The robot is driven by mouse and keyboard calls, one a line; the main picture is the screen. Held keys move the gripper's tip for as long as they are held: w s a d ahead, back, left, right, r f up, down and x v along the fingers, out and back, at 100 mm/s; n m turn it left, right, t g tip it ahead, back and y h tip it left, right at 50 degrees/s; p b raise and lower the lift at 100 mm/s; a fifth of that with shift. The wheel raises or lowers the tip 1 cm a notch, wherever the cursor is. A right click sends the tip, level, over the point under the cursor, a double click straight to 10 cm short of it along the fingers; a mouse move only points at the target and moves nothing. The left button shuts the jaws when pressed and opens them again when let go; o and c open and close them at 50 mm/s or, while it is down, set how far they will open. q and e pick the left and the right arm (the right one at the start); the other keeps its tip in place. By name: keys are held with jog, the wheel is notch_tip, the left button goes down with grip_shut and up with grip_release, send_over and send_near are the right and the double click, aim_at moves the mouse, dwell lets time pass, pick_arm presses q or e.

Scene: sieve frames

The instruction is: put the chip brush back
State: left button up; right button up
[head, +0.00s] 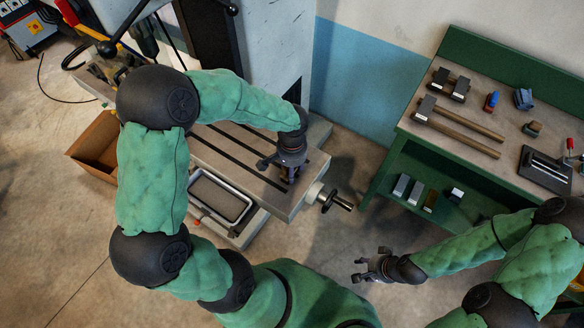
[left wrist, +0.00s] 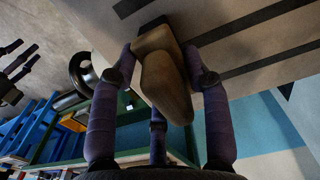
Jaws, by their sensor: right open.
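The chip brush (left wrist: 165,80), a brown wooden piece with a rounded handle, shows in the left wrist view between the fingers of my left gripper (left wrist: 160,62). The handle end points toward my palm. One finger lies close along each side of it; whether they press on it I cannot tell. In the head view my left gripper (head: 284,172) points down at the right end of the slotted machine table (head: 225,160), mostly covering the brush. My right gripper (head: 372,266) is open and empty above the floor, right of the machine.
A green workbench (head: 470,105) at the right holds hammers (head: 460,125) and small tools, with blocks (head: 410,190) on its lower shelf. A crank handle (head: 335,200) sticks out from the machine table. A tray (head: 220,198) and a cardboard box (head: 95,150) are nearby.

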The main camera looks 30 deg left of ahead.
pick_arm(q)
jog(key=o, duration=0.4)
jog(key=shift+r, duration=0.15)
notch_tip(320, 180, up, 12)
jog(key=shift+r+p, duration=0.1)
jog(key=shift+p, duration=1.1)
